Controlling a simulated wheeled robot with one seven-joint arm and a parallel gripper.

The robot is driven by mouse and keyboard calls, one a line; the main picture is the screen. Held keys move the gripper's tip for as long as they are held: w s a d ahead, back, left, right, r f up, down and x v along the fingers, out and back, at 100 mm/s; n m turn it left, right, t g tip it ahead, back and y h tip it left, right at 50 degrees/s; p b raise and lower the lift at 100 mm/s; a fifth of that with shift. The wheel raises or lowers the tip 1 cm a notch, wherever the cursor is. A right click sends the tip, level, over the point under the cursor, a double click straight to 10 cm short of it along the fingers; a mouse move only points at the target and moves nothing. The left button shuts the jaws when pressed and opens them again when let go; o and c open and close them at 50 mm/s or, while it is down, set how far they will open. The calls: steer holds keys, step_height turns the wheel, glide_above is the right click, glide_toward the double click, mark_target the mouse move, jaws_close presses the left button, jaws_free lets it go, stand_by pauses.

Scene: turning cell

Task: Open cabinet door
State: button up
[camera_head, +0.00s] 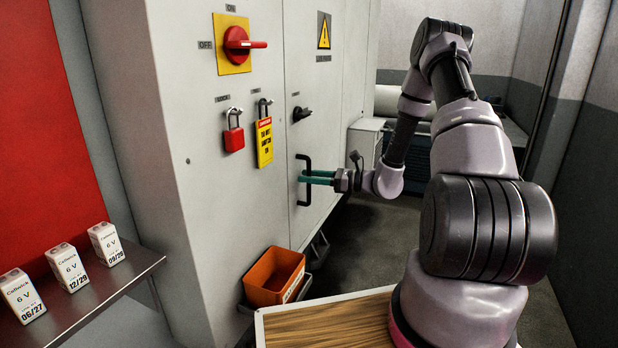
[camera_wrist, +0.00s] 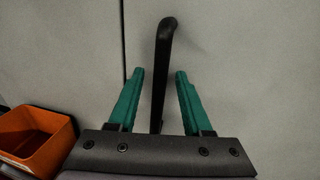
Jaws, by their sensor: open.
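The grey cabinet door (camera_head: 325,120) stands closed, its seam flush with the panel beside it. Its black bar handle (camera_head: 304,181) is upright on the left side of the door. My gripper (camera_head: 308,178) is at the handle, its green fingers pointing at the door. In the wrist view the handle (camera_wrist: 161,70) stands between the two fingers of my gripper (camera_wrist: 158,80), with gaps on both sides. The jaws are open. A black rotary latch (camera_head: 302,114) sits on the door above the handle.
An orange bin (camera_head: 273,276) hangs low on the cabinet, left of my gripper. A red switch (camera_head: 238,44), a red padlock (camera_head: 233,133) and a yellow tag (camera_head: 264,142) are on the left panel. A shelf (camera_head: 105,285) holds white boxes. Grey floor (camera_head: 375,240) lies open before the door.

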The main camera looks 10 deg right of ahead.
steer(key=shift+a, duration=0.1)
jaws_close()
stand_by(1.4)
